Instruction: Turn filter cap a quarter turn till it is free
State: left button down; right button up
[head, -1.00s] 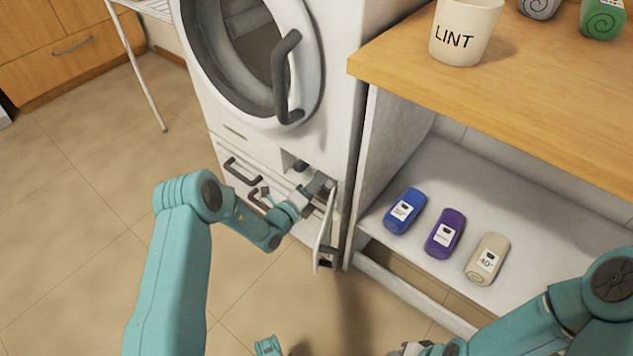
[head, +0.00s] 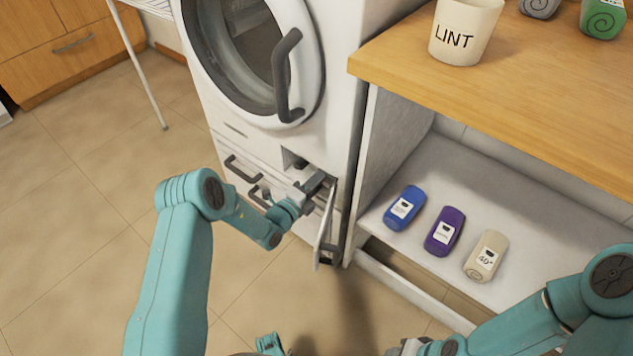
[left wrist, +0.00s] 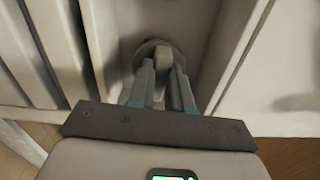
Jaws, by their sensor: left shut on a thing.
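The filter cap (left wrist: 147,50) is a round grey piece with a raised grip, inside a recess low on the white washing machine. In the left wrist view my left gripper (left wrist: 162,75) is shut on the cap's raised grip, one finger on each side. In the head view my left gripper (head: 318,183) reaches into the opening, and it and its wrist hide the cap. The small flap door (head: 327,225) of the recess hangs open beside the gripper. My right arm comes in at the lower right, and its gripper (head: 408,348) is cut off by the frame's bottom edge.
The machine's round door (head: 285,75) is above the recess. Dark drawer handles (head: 243,172) are to its left. A wooden counter holds a LINT cup (head: 465,32). Blue (head: 404,208), purple (head: 445,232) and beige (head: 486,256) bottles lie on the shelf (head: 520,215). The floor in front is clear.

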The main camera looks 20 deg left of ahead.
pick_arm(q)
jog(key=c, duration=1)
grip_release()
jog(key=shift+c, duration=0.2)
jog(key=p+v, duration=0.4)
jog(key=v, duration=1.2)
jog(key=shift+s, duration=0.2)
